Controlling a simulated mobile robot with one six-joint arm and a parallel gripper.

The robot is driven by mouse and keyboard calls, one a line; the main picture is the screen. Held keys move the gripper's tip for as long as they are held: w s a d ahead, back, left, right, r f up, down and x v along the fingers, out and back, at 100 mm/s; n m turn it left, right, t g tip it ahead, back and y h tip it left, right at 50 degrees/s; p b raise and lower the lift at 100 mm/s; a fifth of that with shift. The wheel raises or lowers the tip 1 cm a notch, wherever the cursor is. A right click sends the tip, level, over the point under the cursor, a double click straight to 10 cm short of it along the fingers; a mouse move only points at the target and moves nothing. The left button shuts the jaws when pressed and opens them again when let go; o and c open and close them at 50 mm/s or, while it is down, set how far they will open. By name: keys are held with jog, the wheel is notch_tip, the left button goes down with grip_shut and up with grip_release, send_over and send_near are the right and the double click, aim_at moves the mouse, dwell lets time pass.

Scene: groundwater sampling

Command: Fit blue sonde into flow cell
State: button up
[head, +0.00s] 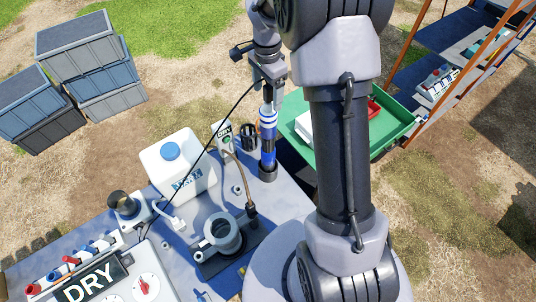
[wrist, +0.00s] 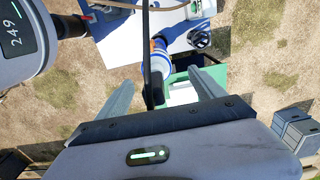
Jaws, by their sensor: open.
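The blue sonde (head: 268,125), with white bands and a black upper end, stands upright in a black holder (head: 267,173) at the deck's edge. In the wrist view the sonde (wrist: 161,52) lies between and beyond my fingers, with its black cable crossing in front. My gripper (head: 272,88) is open around the sonde's upper part; it also shows in the wrist view (wrist: 160,78), with gaps to both fingers. I cannot tell whether either finger touches the sonde. The grey ring-shaped fitting that looks like the flow cell (head: 222,235) sits on the deck; its inside is partly hidden.
A white jug (head: 178,163) with a blue cap, a small meter (head: 224,134) and a black cup (head: 249,137) stand near the sonde. A green tray (head: 390,137) lies behind my arm. A "DRY" panel (head: 90,283) is at lower left. The black cable hangs across the deck.

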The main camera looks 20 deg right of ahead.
aim_at(268, 104)
jog(key=f, duration=0.2)
jog(key=s+f+p, duration=0.1)
jog(key=f, duration=0.1)
jog(key=shift+w+f, duration=0.25)
jog(key=shift+w, duration=0.05)
jog(key=shift+s+r, duration=0.1)
jog(key=shift+s, duration=0.15)
jog(key=c, duration=0.5)
jog(key=shift+w, duration=0.1)
grip_shut()
